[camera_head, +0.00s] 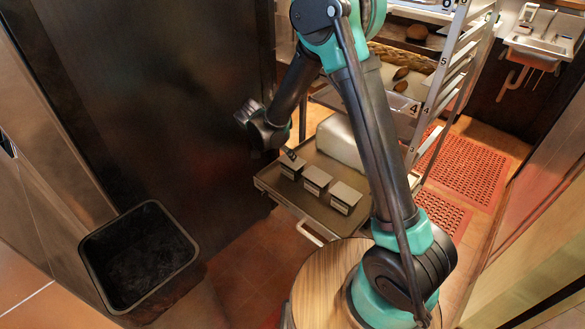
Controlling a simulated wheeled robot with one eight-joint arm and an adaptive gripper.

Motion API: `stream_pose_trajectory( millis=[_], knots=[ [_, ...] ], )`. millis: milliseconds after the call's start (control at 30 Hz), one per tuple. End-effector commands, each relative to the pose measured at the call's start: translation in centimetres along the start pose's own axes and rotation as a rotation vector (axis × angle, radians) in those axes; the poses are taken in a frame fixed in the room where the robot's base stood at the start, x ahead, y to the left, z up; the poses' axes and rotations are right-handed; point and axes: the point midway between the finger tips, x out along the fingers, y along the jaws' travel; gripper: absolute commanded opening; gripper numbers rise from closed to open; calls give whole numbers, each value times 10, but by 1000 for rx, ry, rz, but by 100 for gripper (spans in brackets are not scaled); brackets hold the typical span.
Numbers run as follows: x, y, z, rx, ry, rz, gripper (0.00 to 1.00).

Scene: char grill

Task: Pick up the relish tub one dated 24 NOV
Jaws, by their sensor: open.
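Three small tubs with grey tops and dark, labelled fronts stand in a slanting row on a tray (272,188): a left tub (291,168), a middle tub (317,178) and a right tub (345,196). The print on their labels is too small to read, so I cannot tell which one is dated 24 NOV. My arm crosses the view just right of the row.
A white rounded block (338,140) sits on the tray behind the tubs. A tall rack (440,75) with numbered shelves rises behind and to the right. A dark panel (150,90) stands close on the left. A black bin (140,255) is at lower left. Red mats (465,170) lie beyond the rack.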

Motion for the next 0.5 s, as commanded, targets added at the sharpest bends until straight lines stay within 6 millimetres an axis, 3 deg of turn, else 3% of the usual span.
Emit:
stream_pose_trajectory(
  millis=[200,500],
  knots=[
    [35,0,0,0,0,-1,100],
    [52,1,-3,0,0,0,100]
  ],
)
